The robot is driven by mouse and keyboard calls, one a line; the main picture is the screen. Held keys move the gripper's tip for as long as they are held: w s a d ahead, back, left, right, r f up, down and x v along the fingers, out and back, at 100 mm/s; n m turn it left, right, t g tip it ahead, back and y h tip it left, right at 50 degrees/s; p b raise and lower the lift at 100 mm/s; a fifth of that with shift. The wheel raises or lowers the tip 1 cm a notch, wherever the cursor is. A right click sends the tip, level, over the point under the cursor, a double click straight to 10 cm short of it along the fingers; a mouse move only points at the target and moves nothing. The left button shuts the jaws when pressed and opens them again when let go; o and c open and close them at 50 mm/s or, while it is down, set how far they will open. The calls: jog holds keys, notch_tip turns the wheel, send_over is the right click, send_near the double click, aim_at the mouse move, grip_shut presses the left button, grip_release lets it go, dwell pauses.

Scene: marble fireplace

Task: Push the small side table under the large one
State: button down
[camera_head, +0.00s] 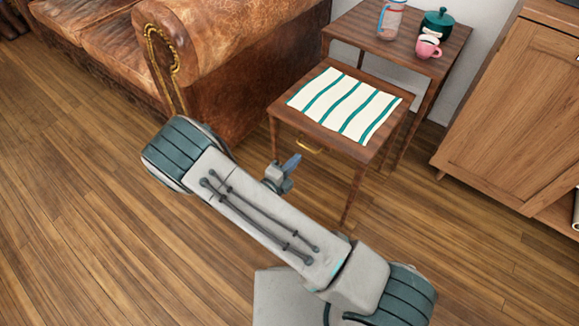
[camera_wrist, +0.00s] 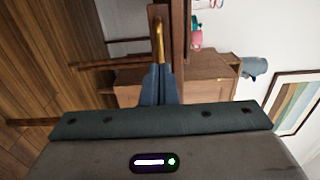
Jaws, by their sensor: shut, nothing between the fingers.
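The small side table (camera_head: 283,110) is dark wood with a white and green striped cloth (camera_head: 345,103) on top and a brass handle (camera_head: 309,146) on its front. It stands in front of the taller large side table (camera_head: 452,50), its far edge close to it. My gripper (camera_head: 293,161) is shut and empty, just in front of the handle. In the wrist view, the blue fingertips (camera_wrist: 157,70) point at the brass handle (camera_wrist: 159,42) and overlap its end. I cannot tell whether they touch it.
A bottle (camera_head: 390,20), a green pot (camera_head: 437,22) and a pink mug (camera_head: 428,47) stand on the large table. A brown leather sofa (camera_head: 225,75) is close on the left. A wooden cabinet (camera_head: 515,115) stands on the right. The wood floor (camera_head: 90,220) at left is clear.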

aim_at(313, 141)
dwell(0.5)
jog(key=shift+p+x, duration=0.6)
jog(key=shift+x, duration=4.75)
jog(key=b+x, duration=0.4)
jog(key=x, duration=2.3)
jog(key=shift+d, duration=0.15)
jog(key=shift+w+d, duration=0.15)
jog(key=shift+w, duration=0.1)
